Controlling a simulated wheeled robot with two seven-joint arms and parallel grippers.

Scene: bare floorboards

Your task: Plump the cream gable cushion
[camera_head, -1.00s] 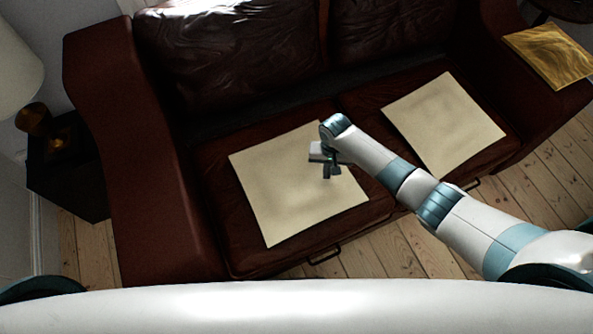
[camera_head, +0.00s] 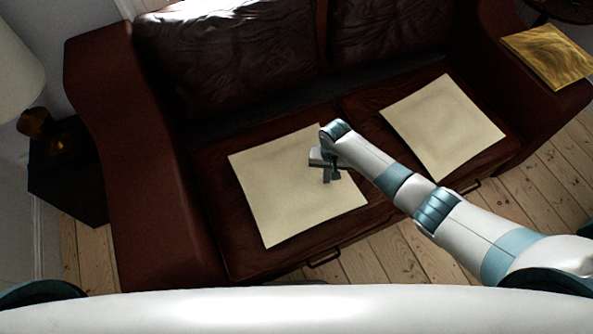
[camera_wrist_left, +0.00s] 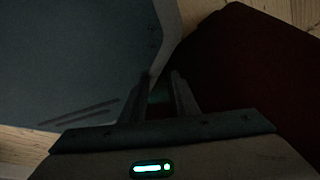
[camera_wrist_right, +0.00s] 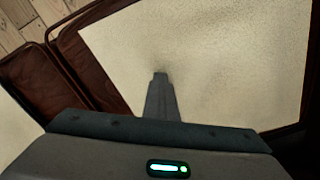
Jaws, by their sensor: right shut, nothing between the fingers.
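Two flat, square cream cushions lie on the brown leather sofa seat, one at the left (camera_head: 275,195) and one at the right (camera_head: 440,125). I cannot tell by shape which is the gable one. My right gripper (camera_head: 328,180) is over the right part of the left cushion, shut and empty. In the right wrist view its fingers (camera_wrist_right: 160,75) point at the cream surface (camera_wrist_right: 220,60), with a small shadow by the tips; contact is unclear. My left gripper (camera_wrist_left: 162,78) shows only in the left wrist view, its fingers apart with nothing between them.
The sofa (camera_head: 165,200) has broad arms and dark back cushions. A gold cushion (camera_head: 550,55) lies on its right arm. A lamp (camera_head: 18,75) and dark side table (camera_head: 65,165) stand at the left. Bare floorboards (camera_head: 360,255) show in front.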

